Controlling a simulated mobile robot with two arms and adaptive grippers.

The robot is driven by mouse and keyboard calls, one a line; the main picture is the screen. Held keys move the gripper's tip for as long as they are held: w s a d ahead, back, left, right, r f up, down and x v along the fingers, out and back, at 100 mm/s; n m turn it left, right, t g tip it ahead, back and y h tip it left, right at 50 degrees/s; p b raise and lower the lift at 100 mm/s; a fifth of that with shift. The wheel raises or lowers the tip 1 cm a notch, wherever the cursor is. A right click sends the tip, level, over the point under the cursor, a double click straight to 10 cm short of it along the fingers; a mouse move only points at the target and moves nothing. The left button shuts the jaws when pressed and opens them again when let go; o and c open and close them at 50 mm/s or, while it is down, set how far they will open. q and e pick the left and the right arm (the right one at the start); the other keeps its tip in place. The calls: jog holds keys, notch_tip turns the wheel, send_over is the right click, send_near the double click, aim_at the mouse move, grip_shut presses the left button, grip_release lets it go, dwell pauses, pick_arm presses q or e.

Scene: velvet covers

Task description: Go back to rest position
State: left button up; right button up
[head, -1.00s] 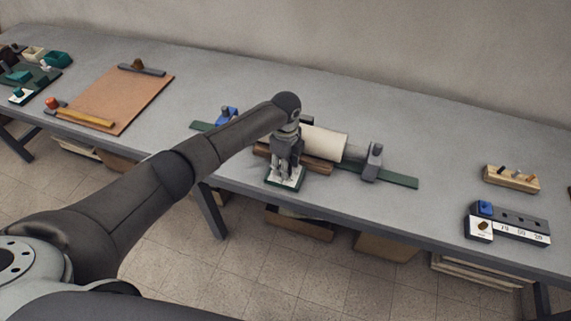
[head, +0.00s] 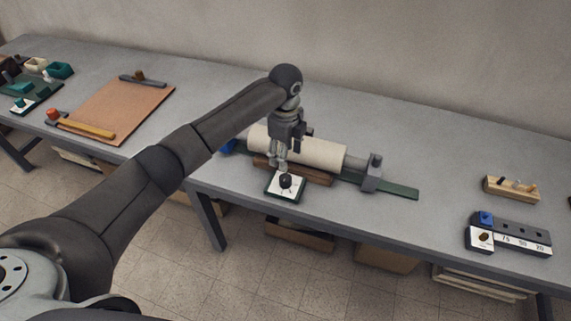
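My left gripper (head: 278,166) points down above the front edge of the bench. It holds nothing that I can see, and its fingers are too small and overlapped to tell whether they are open or shut. Just below and in front of it is a small square pad with a green rim, a white face (head: 273,186) and a black knob (head: 286,181). The fingertips look apart from the knob. My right gripper is not in view.
Behind the gripper, a cream roller (head: 318,153) lies on a green rail with a grey clamp (head: 371,175). A brown board (head: 128,108) lies at left. The bench (head: 420,140) behind the rail is clear.

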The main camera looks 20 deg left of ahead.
pick_arm(q)
jog(key=shift+r, duration=0.85)
